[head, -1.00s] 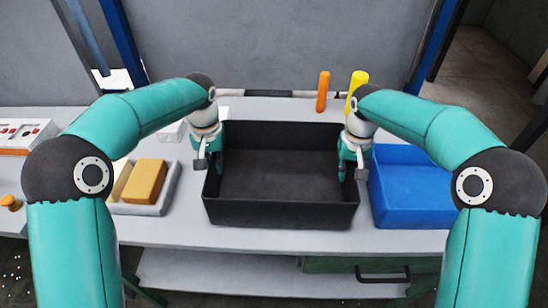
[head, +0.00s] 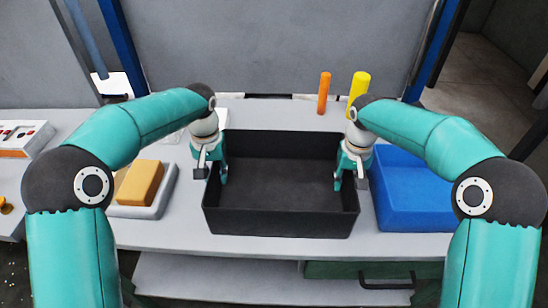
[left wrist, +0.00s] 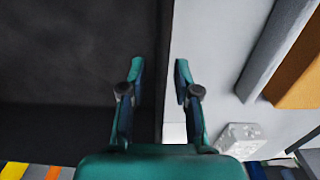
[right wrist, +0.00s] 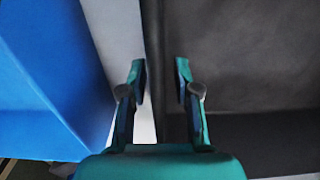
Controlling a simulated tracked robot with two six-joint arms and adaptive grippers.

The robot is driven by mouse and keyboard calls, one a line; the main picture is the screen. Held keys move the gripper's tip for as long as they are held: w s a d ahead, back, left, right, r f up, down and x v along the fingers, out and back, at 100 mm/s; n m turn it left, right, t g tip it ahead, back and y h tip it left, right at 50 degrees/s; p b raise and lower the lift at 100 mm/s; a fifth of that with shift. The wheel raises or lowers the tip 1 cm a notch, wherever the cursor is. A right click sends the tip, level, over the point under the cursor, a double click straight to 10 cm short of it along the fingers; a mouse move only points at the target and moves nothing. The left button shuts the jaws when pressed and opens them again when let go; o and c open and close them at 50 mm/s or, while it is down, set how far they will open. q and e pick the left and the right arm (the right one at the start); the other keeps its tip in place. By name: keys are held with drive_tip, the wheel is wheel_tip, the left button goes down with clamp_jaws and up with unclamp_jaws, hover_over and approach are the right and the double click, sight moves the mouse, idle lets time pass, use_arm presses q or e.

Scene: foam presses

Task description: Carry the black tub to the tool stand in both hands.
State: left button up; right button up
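The black tub (head: 280,222), rectangular, open and empty, stands upright on the grey bench. My left gripper (head: 212,176) is at its left side wall, one finger inside and one outside. In the left wrist view the fingers (left wrist: 160,78) are apart, with the rim running between them and gaps showing. My right gripper (head: 350,184) straddles the right side wall likewise. In the right wrist view its fingers (right wrist: 160,78) are apart, with the rim between them, nearer the left finger. I cannot identify a tool stand.
A blue bin (head: 412,212) stands close to the tub's right. A pale tray (head: 160,207) with a yellow-orange block (head: 139,184) lies to the left. An orange cylinder (head: 323,93) and a yellow cylinder (head: 358,88) stand behind the tub. A control box (head: 22,137) is far left.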

use_arm(q)
wheel_tip(320, 180, up, 10)
drive_tip(key=shift+r, duration=0.85)
use_arm(e)
drive_tip(key=shift+r, duration=0.1)
wheel_tip(320, 180, up, 12)
drive_tip(key=shift+f, duration=0.15)
